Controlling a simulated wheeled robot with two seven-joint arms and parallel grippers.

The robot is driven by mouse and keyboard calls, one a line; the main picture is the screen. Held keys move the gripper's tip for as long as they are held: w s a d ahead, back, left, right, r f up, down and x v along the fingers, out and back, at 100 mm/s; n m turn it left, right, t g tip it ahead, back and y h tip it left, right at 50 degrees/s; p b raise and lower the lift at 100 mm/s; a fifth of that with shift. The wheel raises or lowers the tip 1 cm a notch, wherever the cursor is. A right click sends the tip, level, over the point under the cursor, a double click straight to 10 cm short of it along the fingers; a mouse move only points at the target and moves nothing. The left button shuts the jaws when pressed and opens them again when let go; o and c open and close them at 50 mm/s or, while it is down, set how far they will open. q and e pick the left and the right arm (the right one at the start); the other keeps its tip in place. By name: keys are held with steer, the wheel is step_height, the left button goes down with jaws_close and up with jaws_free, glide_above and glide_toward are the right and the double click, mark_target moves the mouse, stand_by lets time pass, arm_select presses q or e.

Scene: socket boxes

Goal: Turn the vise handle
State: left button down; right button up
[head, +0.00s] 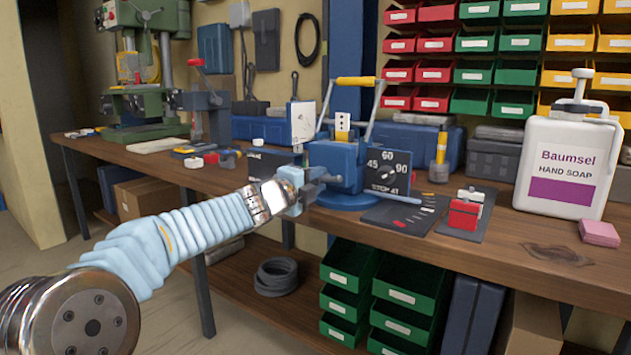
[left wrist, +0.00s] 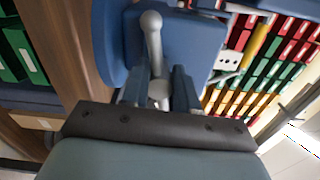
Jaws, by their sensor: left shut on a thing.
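The blue vise (head: 338,165) stands on the workbench near its front edge, on a round blue base. In the left wrist view its blue body (left wrist: 195,40) fills the upper middle. The grey vise handle (left wrist: 153,45) with a rounded end runs down between my left fingers there. My left gripper (head: 308,186) reaches in from the left to the front of the vise. In the left wrist view its two fingers (left wrist: 160,92) are closed around the handle's lower part. In the head view the gripper hides the handle. My right gripper is in neither view.
A dial panel marked 45, 60 and 90 (head: 398,161) stands right of the vise. A soap bottle (head: 564,168) and red block (head: 464,214) are farther right. A green drill press (head: 150,60) stands at the left. Green bins (head: 345,262) sit below the bench top (head: 500,256).

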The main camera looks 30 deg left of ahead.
arm_select(q)
steer(key=c, duration=1.1)
jaws_free()
steer(key=shift+d+f, duration=0.1)
steer(key=shift+f, duration=0.1)
steer(key=shift+o, duration=1.2)
steer(key=shift+r, duration=0.1)
steer(key=s+a+p, duration=0.1)
steer(key=s, duration=1.2)
steer(key=shift+s, duration=0.35)
steer(key=shift+a, duration=0.1)
